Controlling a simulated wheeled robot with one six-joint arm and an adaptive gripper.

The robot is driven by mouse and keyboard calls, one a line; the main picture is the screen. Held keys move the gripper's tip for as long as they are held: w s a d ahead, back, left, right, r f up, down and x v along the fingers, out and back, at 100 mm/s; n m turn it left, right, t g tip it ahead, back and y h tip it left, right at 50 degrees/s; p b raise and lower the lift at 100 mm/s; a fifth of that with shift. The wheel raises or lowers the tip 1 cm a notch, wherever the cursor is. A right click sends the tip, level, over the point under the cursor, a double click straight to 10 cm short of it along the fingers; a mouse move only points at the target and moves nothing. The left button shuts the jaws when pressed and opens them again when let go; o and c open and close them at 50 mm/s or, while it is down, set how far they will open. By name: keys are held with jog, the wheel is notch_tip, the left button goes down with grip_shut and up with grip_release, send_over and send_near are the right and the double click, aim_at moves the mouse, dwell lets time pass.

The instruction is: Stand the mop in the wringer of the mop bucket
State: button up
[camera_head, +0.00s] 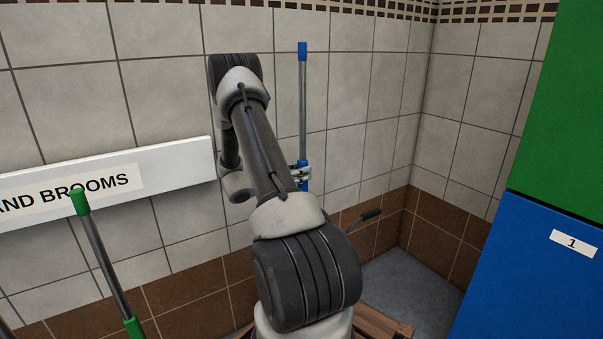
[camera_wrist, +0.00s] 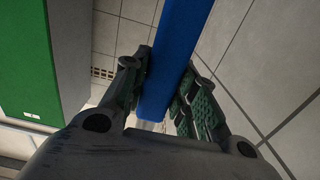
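The mop (camera_head: 303,100) shows as an upright grey pole with a blue tip and a blue grip lower down. My gripper (camera_head: 301,174) is at that blue grip, near the tiled wall. In the wrist view the blue grip (camera_wrist: 175,60) runs between the two fingers of my gripper (camera_wrist: 168,95), which close against it from both sides. The mop's lower end is hidden behind my arm. A dark lever (camera_head: 369,215) sticks out right of my arm, perhaps the wringer's handle. The bucket and wringer themselves cannot be made out.
A green-ended handle (camera_head: 104,262) leans at the left, below a white wall board (camera_head: 110,185) reading "AND BROOMS". Green and blue cabinets (camera_head: 535,260) stand at the right. Wooden slats (camera_head: 385,323) show at the bottom. Grey floor (camera_head: 420,285) lies bare in the corner.

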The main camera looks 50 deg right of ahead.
jog(key=o, duration=0.5)
